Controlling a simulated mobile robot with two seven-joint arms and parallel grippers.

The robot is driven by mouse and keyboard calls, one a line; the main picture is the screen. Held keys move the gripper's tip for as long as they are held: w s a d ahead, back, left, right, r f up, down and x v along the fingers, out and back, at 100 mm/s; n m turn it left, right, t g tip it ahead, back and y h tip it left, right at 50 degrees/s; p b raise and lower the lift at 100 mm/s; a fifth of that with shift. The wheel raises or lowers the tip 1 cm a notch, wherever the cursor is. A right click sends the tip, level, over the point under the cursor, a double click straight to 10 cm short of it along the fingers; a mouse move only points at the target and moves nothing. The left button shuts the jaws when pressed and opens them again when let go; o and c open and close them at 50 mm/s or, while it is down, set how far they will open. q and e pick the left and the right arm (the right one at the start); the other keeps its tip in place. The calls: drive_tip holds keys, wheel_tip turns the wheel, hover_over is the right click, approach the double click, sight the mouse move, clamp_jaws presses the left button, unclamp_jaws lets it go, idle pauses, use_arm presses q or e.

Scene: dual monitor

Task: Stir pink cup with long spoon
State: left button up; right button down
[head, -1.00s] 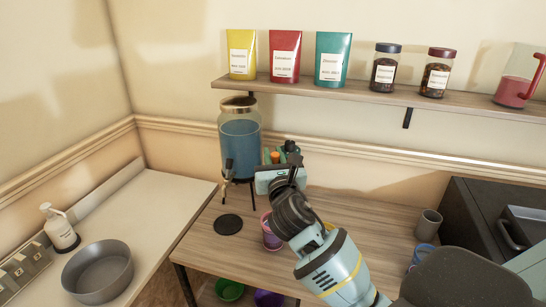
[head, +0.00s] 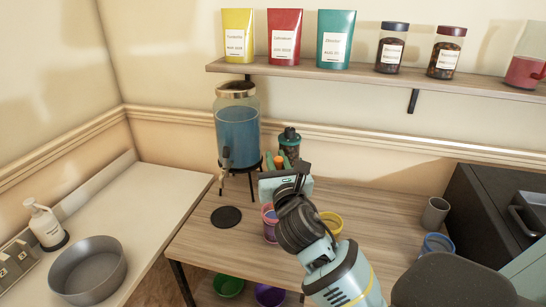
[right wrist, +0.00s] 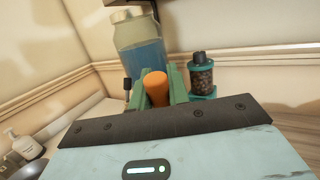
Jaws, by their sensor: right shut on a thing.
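My right gripper (head: 276,161) is over the table, in front of the drink dispenser. Its green fingers are shut on an orange handle (right wrist: 155,87), which I take to be the long spoon's (head: 283,159). The rest of the spoon, with its bowl, is hidden. The pink cup (head: 269,222) stands on the table, left of my right wrist and nearer than the fingers. Its right side is partly covered by my arm, and its inside is hard to make out. I see no spoon in it. My left gripper is out of view.
A dispenser of blue liquid (head: 238,135) stands behind, with a black coaster (head: 226,217) before it. A dark-lidded jar (head: 289,142) is just behind my fingers. A yellow cup (head: 331,222) is right of my wrist; a blue cup (head: 436,244) and grey cup (head: 434,212) stand farther right.

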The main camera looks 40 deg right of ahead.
drive_tip(key=shift+s+f+b, duration=0.1)
drive_tip(key=shift+f+b, duration=0.2)
drive_tip(key=shift+f, duration=0.35)
drive_tip(key=shift+w+f+b, duration=0.2)
drive_tip(key=shift+f+b, duration=0.25)
drive_tip(key=shift+f, duration=0.65)
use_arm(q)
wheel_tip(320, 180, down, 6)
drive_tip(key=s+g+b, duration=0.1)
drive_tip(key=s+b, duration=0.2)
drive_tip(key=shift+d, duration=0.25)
use_arm(e)
wheel_tip(320, 180, down, 7)
drive_tip(key=w, duration=0.1)
drive_tip(key=shift+d+f, duration=0.15)
drive_tip(key=shift+d, duration=0.1)
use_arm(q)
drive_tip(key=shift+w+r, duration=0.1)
